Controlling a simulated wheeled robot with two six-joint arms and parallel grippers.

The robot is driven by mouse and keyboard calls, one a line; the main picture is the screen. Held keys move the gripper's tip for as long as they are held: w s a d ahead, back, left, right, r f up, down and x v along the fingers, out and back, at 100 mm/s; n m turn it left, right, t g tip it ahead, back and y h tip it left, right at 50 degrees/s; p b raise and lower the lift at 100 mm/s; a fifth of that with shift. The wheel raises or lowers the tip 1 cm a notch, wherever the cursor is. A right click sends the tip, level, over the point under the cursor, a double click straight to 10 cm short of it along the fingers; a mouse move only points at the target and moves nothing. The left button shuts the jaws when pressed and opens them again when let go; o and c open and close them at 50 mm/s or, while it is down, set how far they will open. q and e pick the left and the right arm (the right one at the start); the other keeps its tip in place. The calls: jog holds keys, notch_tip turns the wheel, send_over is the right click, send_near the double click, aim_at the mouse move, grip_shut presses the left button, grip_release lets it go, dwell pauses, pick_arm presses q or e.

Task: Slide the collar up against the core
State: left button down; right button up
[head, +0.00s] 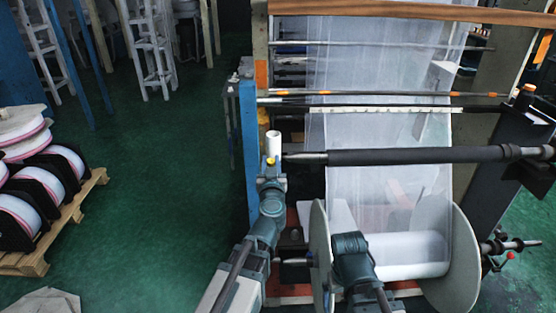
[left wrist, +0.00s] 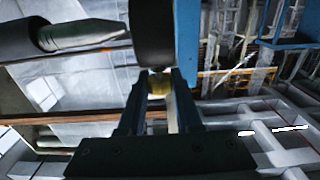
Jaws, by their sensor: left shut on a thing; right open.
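My left gripper (head: 270,165) is raised beside the blue post and shut on a small yellow piece (left wrist: 158,83). The yellow piece sits against a short round part (head: 273,143), pale in the head view and dark in the left wrist view; I take this to be the collar. It stands just left of the tapered tip of a horizontal shaft (head: 305,157), apart from it. A long dark sleeve (head: 420,155) on the shaft looks like the core. My right gripper is low by the film roll; its wrist (head: 352,248) shows, but its fingertips are hidden.
A white film roll (head: 405,255) between big round flanges lies below the shaft. The blue post (head: 248,145) stands close to my left gripper. A pallet (head: 65,225) with reels is at the left. Green floor between is clear.

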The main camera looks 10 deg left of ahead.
pick_arm(q)
jog(key=shift+r, duration=0.1)
jog(key=d+x, duration=0.1)
jog(key=x, duration=0.9)
dwell(0.9)
jog(key=shift+w+d, duration=0.2)
jog(key=shift+d, duration=0.05)
jog(key=shift+w+d, duration=0.45)
jog(key=shift+d, duration=1.15)
jog(key=shift+w+d, duration=0.45)
jog(key=shift+d, duration=1.15)
jog(key=shift+w+d, duration=0.45)
jog(key=shift+d, duration=1.2)
